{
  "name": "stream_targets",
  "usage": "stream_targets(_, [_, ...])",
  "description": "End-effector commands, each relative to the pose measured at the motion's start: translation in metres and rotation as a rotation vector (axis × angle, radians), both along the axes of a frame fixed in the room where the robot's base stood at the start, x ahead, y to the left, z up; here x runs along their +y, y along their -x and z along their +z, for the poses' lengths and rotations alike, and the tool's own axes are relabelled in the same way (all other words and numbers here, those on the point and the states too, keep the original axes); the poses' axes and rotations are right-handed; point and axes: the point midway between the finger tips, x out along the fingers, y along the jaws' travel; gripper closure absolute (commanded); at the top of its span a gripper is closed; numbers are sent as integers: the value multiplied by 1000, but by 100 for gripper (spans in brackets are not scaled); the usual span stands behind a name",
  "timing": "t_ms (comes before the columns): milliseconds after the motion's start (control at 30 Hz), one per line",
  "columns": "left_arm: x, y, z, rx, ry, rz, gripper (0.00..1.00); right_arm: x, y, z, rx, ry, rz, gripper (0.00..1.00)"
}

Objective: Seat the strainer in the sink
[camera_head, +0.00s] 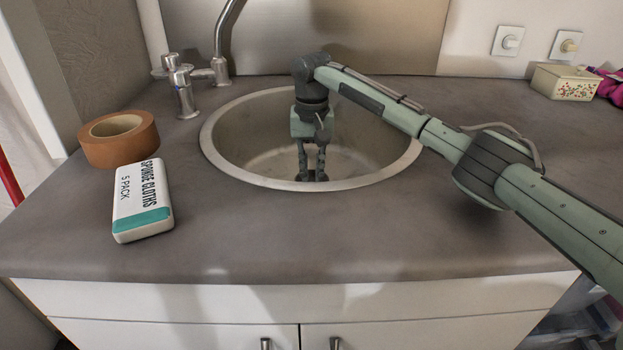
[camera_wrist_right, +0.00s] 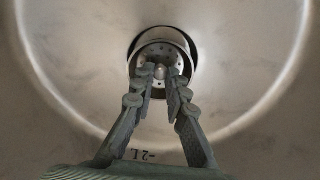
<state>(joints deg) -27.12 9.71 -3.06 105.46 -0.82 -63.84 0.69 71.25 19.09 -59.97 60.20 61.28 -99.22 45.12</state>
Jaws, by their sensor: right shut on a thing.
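The round metal sink (camera_head: 235,150) is set into the counter. My right gripper (camera_head: 312,177) points down inside it, near the bottom. In the right wrist view, my right gripper's fingertips (camera_wrist_right: 161,77) are shut on the small knob of the strainer (camera_wrist_right: 160,49), a round metal piece with small holes. The strainer is over the dark-edged drain opening (camera_wrist_right: 192,56) and looks roughly in line with it. I cannot tell whether it sits fully down in the drain or is slightly above it. In the head view, the strainer is hard to make out behind the fingers. My left gripper is not in view.
A faucet (camera_head: 220,70) with handles stands behind the sink at the left. A brown tape roll (camera_head: 119,139) and a sponge cloth pack (camera_head: 142,200) lie left of the sink. A floral box (camera_head: 565,82) is at the far right. The front counter is clear.

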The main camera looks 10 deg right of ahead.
Motion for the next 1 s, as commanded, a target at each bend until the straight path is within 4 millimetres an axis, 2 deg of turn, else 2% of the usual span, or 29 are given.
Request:
stream_targets(33, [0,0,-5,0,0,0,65,6,9,-23,30,-4,8,100])
stream_targets(100, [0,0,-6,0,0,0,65,6,9,-23,30,-4,7,100])
stream_targets(133, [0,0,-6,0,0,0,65,6,9,-24,30,-4,8,84])
stream_targets(300, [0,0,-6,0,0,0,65,6,9,-24,30,-4,8,63])
stream_targets(667, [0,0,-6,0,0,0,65,6,9,-22,29,-5,7,62])
stream_targets(767, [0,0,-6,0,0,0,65,7,8,-13,25,-5,8,62])
stream_targets(1000, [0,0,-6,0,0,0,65,6,7,29,12,-4,6,62])
